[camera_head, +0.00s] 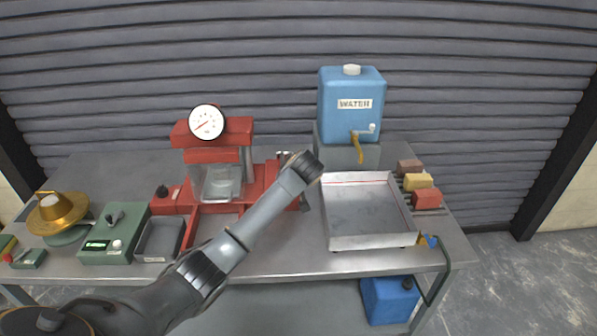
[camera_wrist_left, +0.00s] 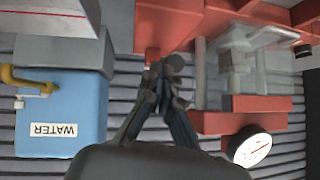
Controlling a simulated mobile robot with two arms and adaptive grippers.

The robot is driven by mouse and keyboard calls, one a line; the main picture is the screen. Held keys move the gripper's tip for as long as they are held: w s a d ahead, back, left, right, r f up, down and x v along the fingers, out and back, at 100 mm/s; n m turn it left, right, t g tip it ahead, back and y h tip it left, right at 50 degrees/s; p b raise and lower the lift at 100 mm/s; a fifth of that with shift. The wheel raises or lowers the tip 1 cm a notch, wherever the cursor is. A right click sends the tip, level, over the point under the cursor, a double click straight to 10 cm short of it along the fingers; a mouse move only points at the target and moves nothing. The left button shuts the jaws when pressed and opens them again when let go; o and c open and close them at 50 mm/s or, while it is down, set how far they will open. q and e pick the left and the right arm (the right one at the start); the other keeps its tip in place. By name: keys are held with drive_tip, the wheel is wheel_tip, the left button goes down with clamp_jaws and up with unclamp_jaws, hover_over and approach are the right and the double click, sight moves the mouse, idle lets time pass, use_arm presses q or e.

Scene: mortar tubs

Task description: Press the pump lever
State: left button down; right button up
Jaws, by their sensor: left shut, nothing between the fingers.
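A red press (camera_head: 212,140) with a round white gauge (camera_head: 206,122) and a clear guard (camera_head: 218,182) stands left of centre on the bench. I cannot pick out the pump lever for certain; a short grey part (camera_head: 285,155) shows at the right of the press base, partly behind my left arm. My left gripper (camera_wrist_left: 166,72) is shut and empty in the left wrist view. It points at the side of the red base (camera_wrist_left: 168,24), with the guard (camera_wrist_left: 232,65) beside it. I cannot tell whether it touches anything. In the head view my arm hides its fingers. My right gripper is not in view.
A blue water tank (camera_head: 350,105) with a tap stands at the back, behind an empty metal tray (camera_head: 368,240). Coloured blocks (camera_head: 419,181) lie right of the tray. A green box (camera_head: 113,238) and a brass turntable (camera_head: 58,212) stand at the left.

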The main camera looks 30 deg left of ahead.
use_arm(q)
drive_tip(key=b+v, duration=0.1)
drive_tip(key=v, duration=0.6)
drive_tip(key=shift+s+b, duration=0.25)
drive_tip(key=shift+b, duration=0.05)
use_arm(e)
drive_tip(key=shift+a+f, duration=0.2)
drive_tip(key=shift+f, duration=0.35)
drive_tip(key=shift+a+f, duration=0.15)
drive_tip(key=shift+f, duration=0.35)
use_arm(q)
drive_tip(key=shift+a, duration=0.1)
